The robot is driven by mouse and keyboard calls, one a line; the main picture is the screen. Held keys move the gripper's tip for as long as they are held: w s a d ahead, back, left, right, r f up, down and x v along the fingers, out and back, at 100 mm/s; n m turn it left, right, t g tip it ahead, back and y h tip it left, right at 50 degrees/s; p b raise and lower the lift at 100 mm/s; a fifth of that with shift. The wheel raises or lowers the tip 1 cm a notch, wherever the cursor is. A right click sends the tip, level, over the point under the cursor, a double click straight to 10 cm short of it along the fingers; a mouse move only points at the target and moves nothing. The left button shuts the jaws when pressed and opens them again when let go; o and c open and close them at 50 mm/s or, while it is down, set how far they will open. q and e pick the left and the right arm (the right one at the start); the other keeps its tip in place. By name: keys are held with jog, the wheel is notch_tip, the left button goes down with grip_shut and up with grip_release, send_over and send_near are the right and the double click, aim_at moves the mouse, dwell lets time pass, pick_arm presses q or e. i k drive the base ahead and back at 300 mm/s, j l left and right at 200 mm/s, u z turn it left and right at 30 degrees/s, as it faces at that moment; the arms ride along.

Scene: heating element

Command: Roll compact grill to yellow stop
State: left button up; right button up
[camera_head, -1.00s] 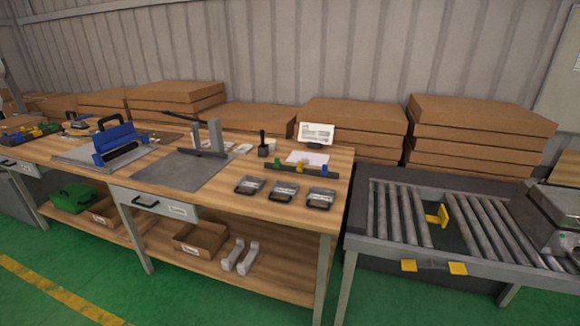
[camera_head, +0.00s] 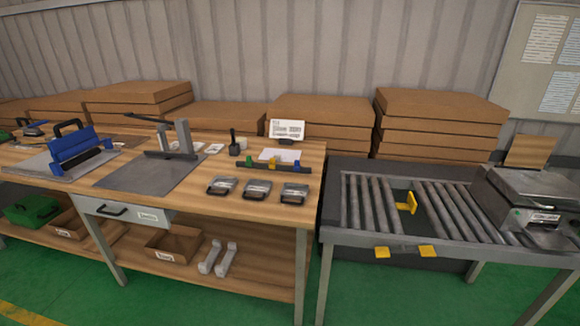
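The compact grill (camera_head: 535,200) is a grey metal box with a lid and a front panel. It sits at the right end of the roller conveyor (camera_head: 450,205), partly cut off by the right picture edge. The yellow stop (camera_head: 407,203) stands upright among the rollers, left of the grill. Several bare rollers lie between the stop and the grill. Two more yellow pieces, a left one (camera_head: 382,253) and a right one (camera_head: 428,251), are on the conveyor's front rail. Neither of my grippers shows in the head view.
A wooden workbench (camera_head: 250,207) stands left of the conveyor, with a press (camera_head: 180,140), a blue clamp tool (camera_head: 80,150) and small grey devices (camera_head: 257,189) on it. Stacked cardboard (camera_head: 440,120) is behind. Green floor (camera_head: 400,295) is open in front.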

aim_at(544, 205)
jog(key=z, duration=1.8)
jog(key=i+l+u, duration=0.1)
jog(key=u, duration=0.5)
jog(key=i+l+u, duration=0.1)
jog(key=i+l, duration=0.15)
jog(key=i+l+u, duration=0.1)
jog(key=i+l, duration=0.15)
jog(key=i+l+u, duration=0.1)
jog(key=l, duration=0.3)
jog(key=i+l+u, duration=0.1)
jog(key=i+l, duration=0.25)
jog(key=i+l+u, duration=0.1)
jog(key=l, duration=0.25)
jog(key=i+l+u, duration=0.1)
jog(key=i+l, duration=0.2)
jog(key=i+l+u, duration=0.1)
jog(key=l, duration=0.4)
jog(key=i, duration=0.05)
